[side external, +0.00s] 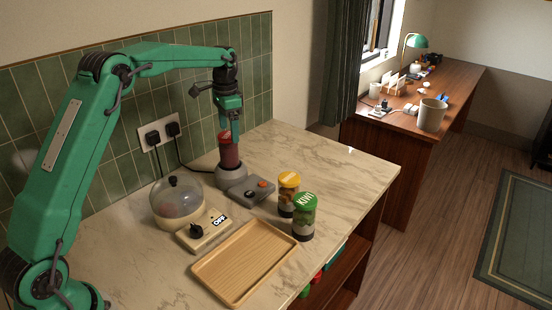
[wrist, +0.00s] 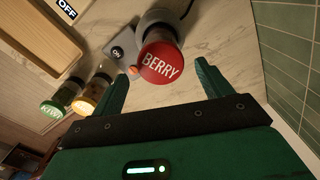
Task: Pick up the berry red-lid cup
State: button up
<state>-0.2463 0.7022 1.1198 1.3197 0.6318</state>
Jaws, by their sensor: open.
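The berry cup (side external: 230,155) has a red lid and stands upright on a round grey base (side external: 231,178) near the tiled wall. In the wrist view its lid (wrist: 162,63) reads BERRY and lies near the fingertips, between their lines. My gripper (side external: 229,122) is above the cup, pointing down, with its fingers apart. In the wrist view my open gripper (wrist: 164,75) has nothing held in it. The side view does not clearly show whether the fingers touch the lid.
A grey switch box (side external: 251,190) reading ON joins the base. A yellow-lid cup (side external: 288,194) and green-lid KIWI cup (side external: 304,217) stand to the right. A wooden tray (side external: 244,262), domed appliance (side external: 178,202) and OFF switch box (side external: 204,231) are nearer.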

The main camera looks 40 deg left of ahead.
aim_at(229, 148)
jog(key=shift+f, duration=1.3)
jog(key=shift+s+a+f, duration=0.1)
jog(key=shift+s+f, duration=0.05)
jog(key=shift+f, duration=1.15)
jog(key=shift+s+a+f, duration=0.1)
jog(key=shift+f, duration=1.2)
jog(key=shift+r, duration=0.1)
jog(key=c, duration=1.4)
jog(key=shift+r, duration=0.1)
